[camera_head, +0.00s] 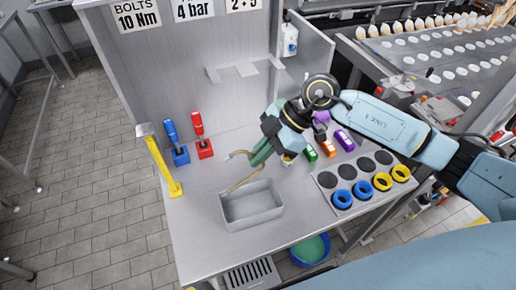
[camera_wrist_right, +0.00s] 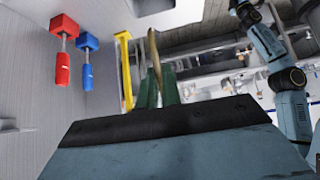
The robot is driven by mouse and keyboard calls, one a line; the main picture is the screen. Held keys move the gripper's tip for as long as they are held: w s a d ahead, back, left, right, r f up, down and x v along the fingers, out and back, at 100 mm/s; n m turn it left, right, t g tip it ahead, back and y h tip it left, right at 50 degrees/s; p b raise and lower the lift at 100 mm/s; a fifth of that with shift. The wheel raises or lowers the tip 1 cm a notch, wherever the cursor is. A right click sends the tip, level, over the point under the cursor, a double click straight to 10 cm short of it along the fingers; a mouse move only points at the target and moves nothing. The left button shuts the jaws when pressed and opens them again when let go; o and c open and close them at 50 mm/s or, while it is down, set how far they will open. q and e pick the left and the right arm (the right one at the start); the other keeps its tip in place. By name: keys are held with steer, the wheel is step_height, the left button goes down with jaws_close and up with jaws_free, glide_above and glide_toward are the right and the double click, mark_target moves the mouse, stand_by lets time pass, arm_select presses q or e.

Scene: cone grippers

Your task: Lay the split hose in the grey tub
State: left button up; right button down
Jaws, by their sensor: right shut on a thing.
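The thin tan hose (camera_head: 243,181) has grey end pieces. My right gripper (camera_head: 259,154) is shut on it with green fingers. In the head view one length slants down left from the fingers, and another end sticks out left. The hose also rises between the green fingers (camera_wrist_right: 158,90) in the right wrist view (camera_wrist_right: 153,50). The open grey tub (camera_head: 238,225) stands on the bench below the gripper and looks empty. The hose hangs near its upper left rim; I cannot tell whether they touch. The split cannot be made out. My left gripper is not in the head view.
A yellow hammer-like tool (camera_head: 162,167) stands left of the tub. Blue (camera_head: 181,155) and red (camera_head: 205,148) stands with upright handles are behind it. A plate with dark discs and coloured rings (camera_head: 343,198) lies right. Bare bench lies left of the tub.

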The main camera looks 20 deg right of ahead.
steer(key=shift+r+p, duration=0.1)
steer(key=shift+p, duration=0.3)
step_height(320, 180, down, 10)
steer(key=b, duration=0.4)
stand_by(0.3)
steer(key=c, duration=1)
jaws_free()
steer(key=shift+c, duration=0.2)
